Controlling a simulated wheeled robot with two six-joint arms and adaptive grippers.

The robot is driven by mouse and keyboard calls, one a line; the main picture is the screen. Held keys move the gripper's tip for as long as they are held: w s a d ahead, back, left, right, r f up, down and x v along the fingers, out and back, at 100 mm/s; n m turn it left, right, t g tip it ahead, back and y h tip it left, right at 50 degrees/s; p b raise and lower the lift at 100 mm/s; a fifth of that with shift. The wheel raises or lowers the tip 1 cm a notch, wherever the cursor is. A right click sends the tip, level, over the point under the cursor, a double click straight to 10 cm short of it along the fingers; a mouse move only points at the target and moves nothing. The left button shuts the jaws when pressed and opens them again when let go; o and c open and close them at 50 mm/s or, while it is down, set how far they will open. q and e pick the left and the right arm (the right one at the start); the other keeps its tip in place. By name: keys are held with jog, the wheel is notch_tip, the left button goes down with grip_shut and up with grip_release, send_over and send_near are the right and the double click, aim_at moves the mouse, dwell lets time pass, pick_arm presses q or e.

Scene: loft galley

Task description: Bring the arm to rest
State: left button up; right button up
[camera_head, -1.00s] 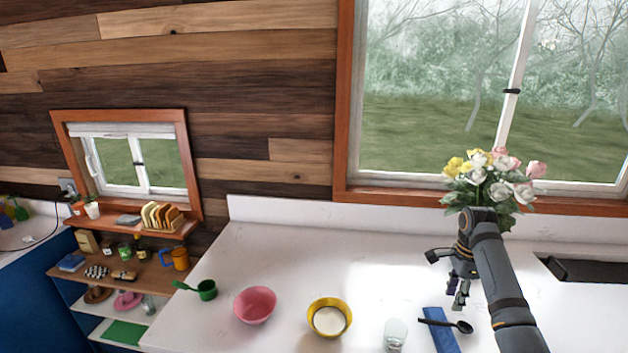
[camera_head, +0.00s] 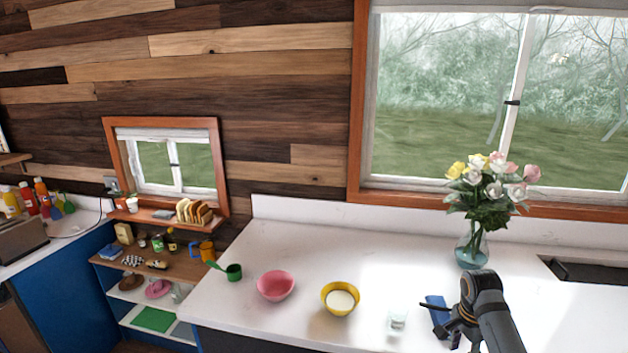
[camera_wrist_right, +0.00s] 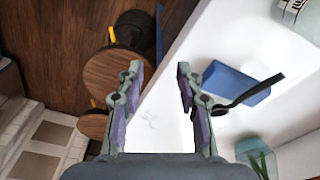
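My right arm comes in at the lower right of the head view, with its gripper (camera_head: 468,338) low at the counter's front side and partly cut off. In the right wrist view the gripper (camera_wrist_right: 158,92) has its two fingers apart with nothing between them. It hangs over the counter's front edge, with white counter and floor below. My left gripper is not in view.
A blue flat item (camera_wrist_right: 236,82) and a black spoon (camera_wrist_right: 250,92) lie beside the right gripper. Stools (camera_wrist_right: 112,73) stand below.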

jog(key=s+a+f+n+t, duration=0.1)
jog(key=s+a+f+n, duration=0.65)
jog(key=s, duration=0.35)
jog(key=s+a+r+n+t, duration=0.1)
jog(key=s+a+n, duration=0.1)
jog(key=s+n, duration=0.3)
jog(key=s+a+r+n+t, duration=0.1)
jog(key=s+a+r+n, duration=0.15)
jog(key=s, duration=0.55)
notch_tip(320, 180, down, 33)
jog(key=s+d+g+b, duration=0.1)
jog(key=s+d+b, duration=0.1)
jog(key=b, duration=0.5)
pick_arm(q)
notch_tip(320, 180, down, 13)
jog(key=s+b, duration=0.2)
jog(key=b, duration=0.4)
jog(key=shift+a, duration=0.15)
pick_arm(e)
jog(key=s+f, duration=0.9)
jog(key=f, duration=0.2)
jog(key=s+d+f+g, duration=0.1)
jog(key=s+f, duration=0.9)
jog(key=f, duration=0.2)
jog(key=shift+d+f, duration=0.2)
jog(key=shift+d, duration=0.05)
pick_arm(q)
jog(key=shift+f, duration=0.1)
